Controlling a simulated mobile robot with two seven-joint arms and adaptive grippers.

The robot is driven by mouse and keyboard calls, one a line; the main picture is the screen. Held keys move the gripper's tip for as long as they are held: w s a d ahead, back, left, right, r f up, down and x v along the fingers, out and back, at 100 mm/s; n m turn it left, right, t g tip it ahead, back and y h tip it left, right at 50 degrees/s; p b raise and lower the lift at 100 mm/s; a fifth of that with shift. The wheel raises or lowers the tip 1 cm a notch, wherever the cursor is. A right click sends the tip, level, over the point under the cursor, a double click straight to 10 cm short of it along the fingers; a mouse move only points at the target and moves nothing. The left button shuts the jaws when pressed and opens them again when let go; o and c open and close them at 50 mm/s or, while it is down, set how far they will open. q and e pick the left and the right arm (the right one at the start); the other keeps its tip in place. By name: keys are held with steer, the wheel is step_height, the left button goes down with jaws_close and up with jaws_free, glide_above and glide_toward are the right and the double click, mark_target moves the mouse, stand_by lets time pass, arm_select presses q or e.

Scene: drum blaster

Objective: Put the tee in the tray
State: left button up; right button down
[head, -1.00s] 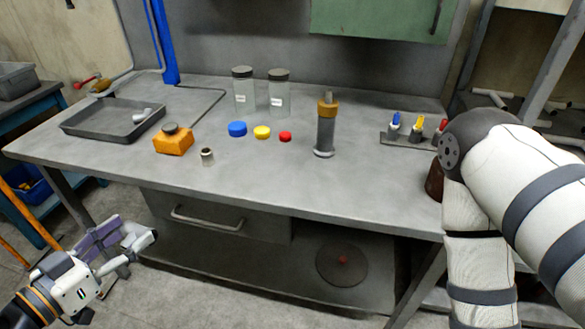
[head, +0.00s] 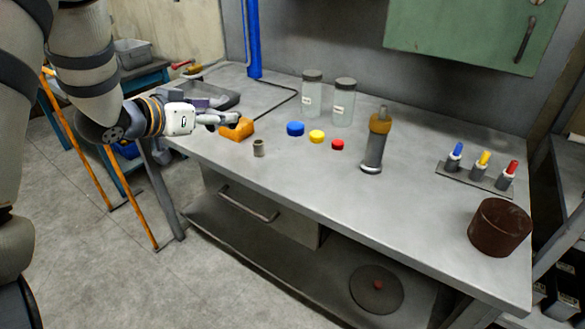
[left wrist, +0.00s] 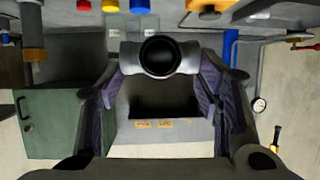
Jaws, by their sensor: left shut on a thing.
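The tee is a grey pipe fitting (left wrist: 160,70) with a dark round opening, between the purple-padded fingers of my left gripper in the left wrist view. In the head view my left gripper (head: 212,117) is shut on it, at the table's left end, in front of the tray and beside the orange block. My right gripper is not in view.
Blue (head: 295,128), yellow (head: 317,136) and red (head: 337,144) caps lie farther right. Two glass jars (head: 343,103) and an upright grey-and-tan tool (head: 374,145) stand behind and beside them.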

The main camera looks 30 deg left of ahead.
arm_select(q)
glide_above(283, 170)
steer(key=s+a, duration=0.3)
step_height(283, 170, down, 5)
steer(key=w+d+f, duration=0.1)
steer(key=f, duration=0.1)
steer(key=w+d+f, duration=0.1)
steer(key=f, duration=0.2)
steer(key=w+d+f, duration=0.1)
steer(key=f, duration=0.1)
steer(key=shift+d+f, duration=0.1)
steer(key=shift+f, duration=0.2)
steer(key=o, duration=1.4)
steer(key=shift+f+b, duration=0.1)
steer(key=shift+b, duration=0.2)
